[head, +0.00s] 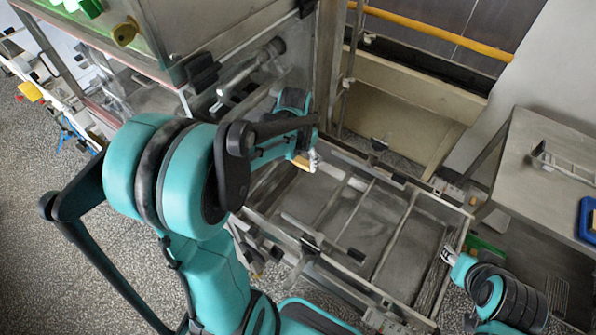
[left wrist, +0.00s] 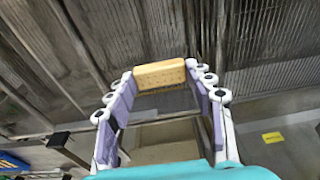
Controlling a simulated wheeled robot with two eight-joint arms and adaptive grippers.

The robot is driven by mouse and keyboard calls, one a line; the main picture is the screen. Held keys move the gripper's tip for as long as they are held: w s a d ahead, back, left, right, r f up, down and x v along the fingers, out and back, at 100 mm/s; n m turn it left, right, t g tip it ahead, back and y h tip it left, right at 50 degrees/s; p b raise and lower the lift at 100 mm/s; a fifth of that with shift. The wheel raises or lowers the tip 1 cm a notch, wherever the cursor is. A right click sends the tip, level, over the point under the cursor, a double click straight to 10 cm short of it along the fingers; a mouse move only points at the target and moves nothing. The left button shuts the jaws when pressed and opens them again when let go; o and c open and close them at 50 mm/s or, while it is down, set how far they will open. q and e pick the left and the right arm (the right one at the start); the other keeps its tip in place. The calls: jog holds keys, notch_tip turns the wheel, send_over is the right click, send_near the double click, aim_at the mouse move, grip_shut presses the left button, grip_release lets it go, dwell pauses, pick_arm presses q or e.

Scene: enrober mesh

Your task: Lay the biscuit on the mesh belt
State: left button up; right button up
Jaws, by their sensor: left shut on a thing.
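The biscuit (left wrist: 160,74) is a pale tan rectangular block with small holes in its face. In the left wrist view it sits between the fingertips of my left gripper (left wrist: 160,82), which is shut on it. In the head view the left gripper (head: 311,160) is above the far left part of the mesh belt, with a small tan part of the biscuit (head: 301,163) showing. The mesh belt (head: 358,222) is a grey bed inside a metal frame with crossbars. The biscuit looks clear of the belt. My right gripper (head: 447,256) is beside the frame's right edge, too small to read.
A glass-and-metal machine housing (head: 215,35) stands at the upper left of the belt. A metal side table (head: 545,165) with a blue tray (head: 588,218) is at the right. Metal bars cross the belt frame. Speckled floor (head: 50,250) is open at the left.

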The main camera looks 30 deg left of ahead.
aim_at(298, 176)
pick_arm(q)
jog(key=shift+s+a+f, duration=0.5)
jog(key=shift+s, duration=0.1)
jog(key=shift+f, duration=0.25)
notch_tip(298, 176, down, 4)
jog(key=shift+r+b, duration=0.2)
jog(key=shift+b, duration=0.5)
jog(key=o, duration=0.8)
jog(key=shift+f, duration=0.1)
jog(key=shift+o, duration=0.2)
